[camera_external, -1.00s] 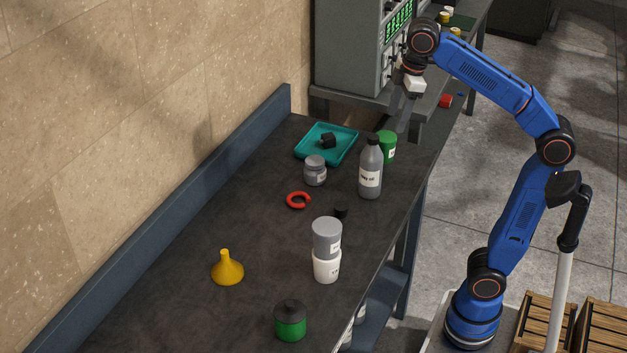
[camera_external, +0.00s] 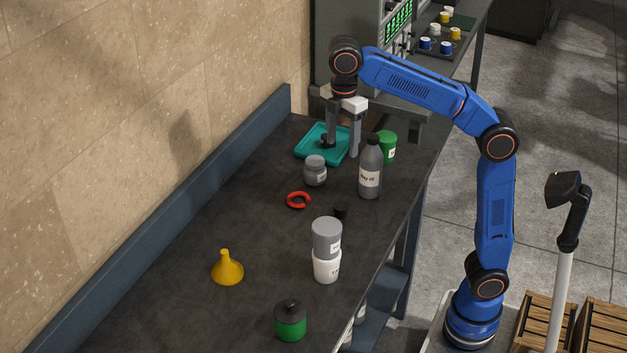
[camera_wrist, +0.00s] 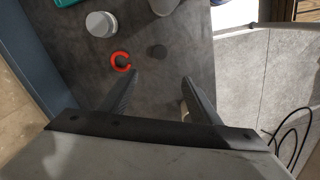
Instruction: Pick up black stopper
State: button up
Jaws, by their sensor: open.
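A small black stopper (camera_external: 341,212) stands on the dark workbench, right of the red ring and behind the stacked grey and white jars. In the wrist view a dark round piece (camera_wrist: 157,51), which looks like this stopper, lies just beyond the gap between my fingertips. A black block (camera_external: 326,141) sits in the teal tray (camera_external: 309,149), partly covered by a finger. My gripper (camera_external: 343,150) points down above the bench, open and empty. It overlaps the tray in the external view. Its fingers also show in the wrist view (camera_wrist: 160,76).
A grey bottle (camera_external: 370,172), a green container (camera_external: 388,147) and a grey jar (camera_external: 315,172) stand around. The red ring (camera_external: 298,201) lies left of the stopper. A yellow funnel (camera_external: 227,270) and a green jar (camera_external: 290,322) are nearer. The left bench surface is clear.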

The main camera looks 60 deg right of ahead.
aim_at(341, 205)
jog(key=f, duration=2.1)
jog(key=shift+s+d+f, duration=0.1)
jog(key=shift+d+f, duration=0.1)
jog(key=shift+f, duration=0.2)
jog(key=shift+c, duration=0.3)
jog(key=c, duration=1.1)
